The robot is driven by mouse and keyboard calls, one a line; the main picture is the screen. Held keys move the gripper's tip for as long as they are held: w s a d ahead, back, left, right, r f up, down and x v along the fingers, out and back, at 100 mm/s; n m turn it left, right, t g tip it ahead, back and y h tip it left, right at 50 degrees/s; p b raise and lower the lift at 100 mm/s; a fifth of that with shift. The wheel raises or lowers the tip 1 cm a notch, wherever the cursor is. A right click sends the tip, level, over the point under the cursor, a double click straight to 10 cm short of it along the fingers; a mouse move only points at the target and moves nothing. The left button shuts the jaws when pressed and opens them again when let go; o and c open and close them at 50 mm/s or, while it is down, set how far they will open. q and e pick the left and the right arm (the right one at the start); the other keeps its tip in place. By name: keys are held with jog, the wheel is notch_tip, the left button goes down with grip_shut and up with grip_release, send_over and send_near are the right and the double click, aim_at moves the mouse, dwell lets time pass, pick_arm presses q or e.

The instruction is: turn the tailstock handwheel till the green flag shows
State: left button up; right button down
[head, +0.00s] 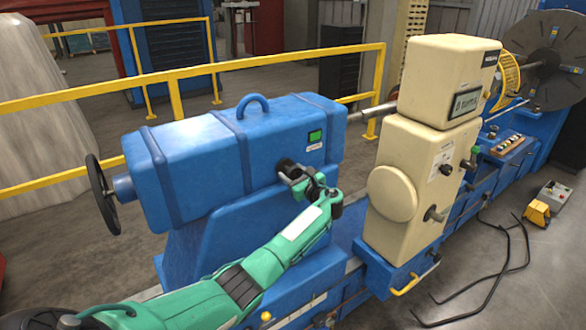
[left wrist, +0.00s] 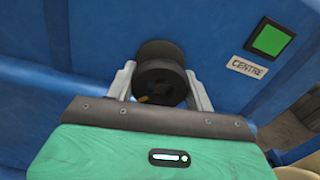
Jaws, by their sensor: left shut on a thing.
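The blue tailstock (head: 195,165) stands on the lathe bed, with a large black spoked handwheel (head: 102,195) on its left end. A small black round knob (head: 287,166) sticks out of its front side. My left gripper (head: 293,177) is shut on this knob. The left wrist view shows its two fingers on either side of the black knob (left wrist: 160,80), which partly hides its shaft. A green flag window (head: 315,136) is on the tailstock face, up and right of the knob. It shows plain green in the left wrist view (left wrist: 271,40), above a "CENTRE" label. My right gripper is not in view.
A cream housing (head: 415,165) with knobs and a display stands right of the tailstock, close to my left forearm. A yellow railing (head: 190,75) runs behind. Black bent rods (head: 490,265) and a yellow pedal box (head: 538,212) lie on the floor at right.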

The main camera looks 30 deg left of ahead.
pick_arm(q)
jog(key=shift+f+m+p, duration=0.15)
jog(key=shift+m+p, duration=0.25)
jog(key=shift+m, duration=0.6)
jog(key=o, duration=1)
jog(key=shift+b+v, duration=2.75)
jog(key=shift+v, duration=4.2)
